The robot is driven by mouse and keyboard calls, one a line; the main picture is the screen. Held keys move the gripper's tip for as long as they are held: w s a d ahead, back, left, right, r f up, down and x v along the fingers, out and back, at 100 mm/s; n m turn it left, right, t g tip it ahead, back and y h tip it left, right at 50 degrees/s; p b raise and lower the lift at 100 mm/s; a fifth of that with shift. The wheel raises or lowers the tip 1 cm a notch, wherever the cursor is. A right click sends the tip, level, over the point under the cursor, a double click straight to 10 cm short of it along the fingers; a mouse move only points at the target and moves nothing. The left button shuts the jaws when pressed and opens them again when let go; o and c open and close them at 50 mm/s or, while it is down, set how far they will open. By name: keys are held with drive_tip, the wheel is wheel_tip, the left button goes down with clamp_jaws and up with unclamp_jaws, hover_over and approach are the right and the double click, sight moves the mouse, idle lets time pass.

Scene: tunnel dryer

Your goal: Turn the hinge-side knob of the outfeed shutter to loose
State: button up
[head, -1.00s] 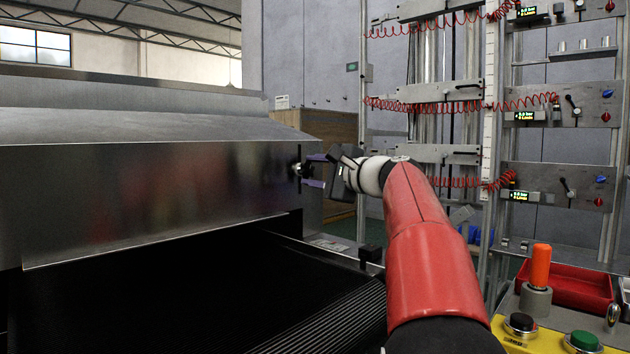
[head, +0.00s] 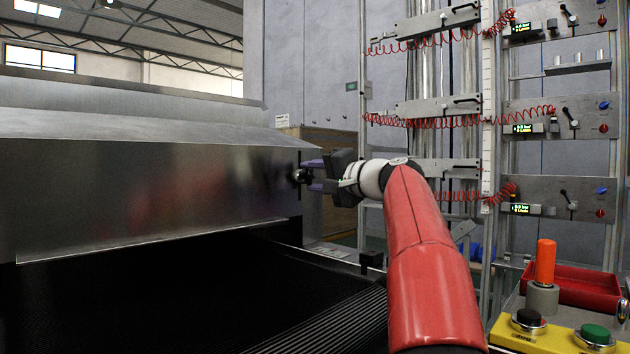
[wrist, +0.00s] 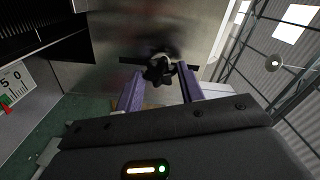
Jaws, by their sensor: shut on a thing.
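The outfeed shutter (head: 140,185) is a broad shiny steel panel on the left in the head view, above the dark belt. A small black lobed knob (wrist: 158,72) sits near its edge, between the purple fingers of my gripper (wrist: 162,80) in the wrist view. In the head view my gripper (head: 313,175) reaches in from the right at the shutter's right end. The fingers are shut on the knob. The knob's far side and any loose or tight marking are hidden.
The dark conveyor belt (head: 200,290) lies below the shutter. A yellow control box (head: 550,343) with black and green buttons, an orange-topped post (head: 545,262) and a red tray (head: 580,284) stand at lower right. A rack with coiled red hoses (head: 440,120) rises behind.

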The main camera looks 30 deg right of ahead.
drive_tip(key=shift+f, duration=0.1)
idle(0.3)
drive_tip(key=o, duration=1)
drive_tip(key=v, duration=0.8)
drive_tip(key=shift+b, duration=0.4)
